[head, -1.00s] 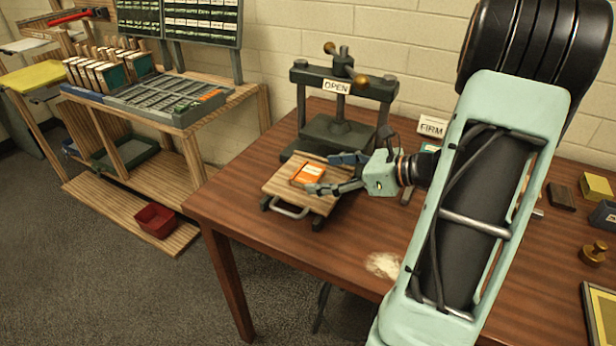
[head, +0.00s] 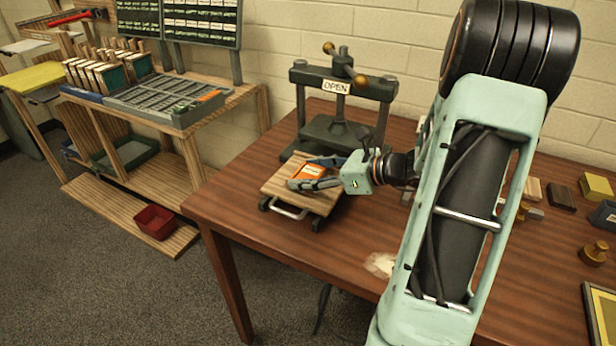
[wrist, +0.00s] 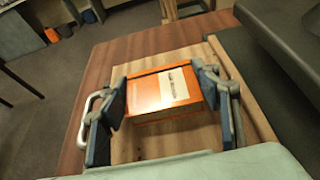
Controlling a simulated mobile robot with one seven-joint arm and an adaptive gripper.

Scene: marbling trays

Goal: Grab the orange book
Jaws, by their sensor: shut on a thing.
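The orange book (head: 307,172) has a pale label on its cover and lies over a wooden board (head: 322,204) with a metal handle at its front. In the wrist view the book (wrist: 150,98) sits between the two blue finger pads of my gripper (wrist: 165,100), one on each side. My gripper (head: 312,174) is shut on the book in the head view, reaching in from the right. I cannot tell whether the book is clear of the board.
A dark press (head: 342,132) with an OPEN sign stands just behind the board. Wooden blocks (head: 562,196) and a brass stamp (head: 594,253) sit at the table's right. A red bin (head: 155,221) is on the low shelf at left. The table's front is mostly clear.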

